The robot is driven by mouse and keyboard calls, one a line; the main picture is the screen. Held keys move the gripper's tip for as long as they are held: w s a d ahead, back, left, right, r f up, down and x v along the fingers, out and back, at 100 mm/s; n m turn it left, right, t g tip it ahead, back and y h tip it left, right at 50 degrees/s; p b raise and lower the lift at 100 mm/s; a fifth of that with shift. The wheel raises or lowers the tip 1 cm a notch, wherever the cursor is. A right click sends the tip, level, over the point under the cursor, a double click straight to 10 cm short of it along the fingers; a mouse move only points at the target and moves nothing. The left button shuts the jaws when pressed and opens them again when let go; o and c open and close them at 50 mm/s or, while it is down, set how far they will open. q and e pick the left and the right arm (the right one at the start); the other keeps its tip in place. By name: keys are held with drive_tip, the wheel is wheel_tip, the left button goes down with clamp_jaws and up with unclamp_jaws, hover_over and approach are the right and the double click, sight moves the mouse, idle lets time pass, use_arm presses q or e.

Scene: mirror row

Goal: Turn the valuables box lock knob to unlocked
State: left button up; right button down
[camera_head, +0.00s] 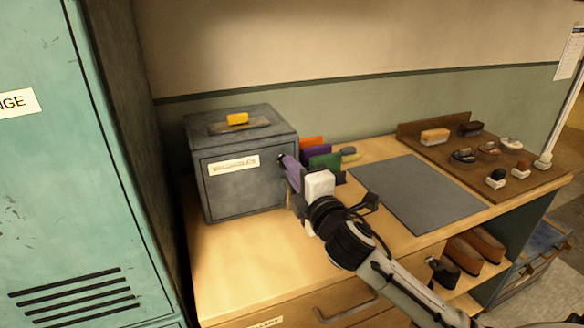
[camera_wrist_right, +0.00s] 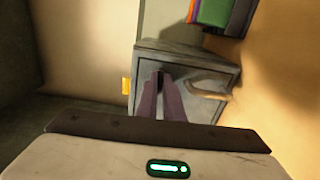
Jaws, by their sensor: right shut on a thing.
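The grey valuables box (camera_head: 240,185) stands on the left of the wooden counter, with a "VALUABLES" label (camera_head: 234,166) on its front. My right gripper (camera_head: 284,162) reaches in from the lower right to the right part of the box front. Its fingers (camera_wrist_right: 162,78) are closed together against the face of the box (camera_wrist_right: 200,62) in the right wrist view. They are shut on the lock knob, which they hide, so its setting cannot be read. My left gripper is in neither view.
A yellow block (camera_head: 237,119) sits on the box top. Coloured upright items (camera_head: 318,153) stand close to the right of the box, near my gripper. A grey mat (camera_head: 417,192) and a brown board (camera_head: 490,160) with brushes lie farther right. A teal locker (camera_head: 80,180) bounds the left.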

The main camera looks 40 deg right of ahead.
drive_tip(key=shift+m, duration=0.3)
drive_tip(key=c, duration=1.9)
unclamp_jaws()
drive_tip(key=b+v, duration=0.1)
drive_tip(key=v, duration=0.9)
drive_tip(key=shift+s, duration=0.15)
drive_tip(key=shift+a, duration=0.1)
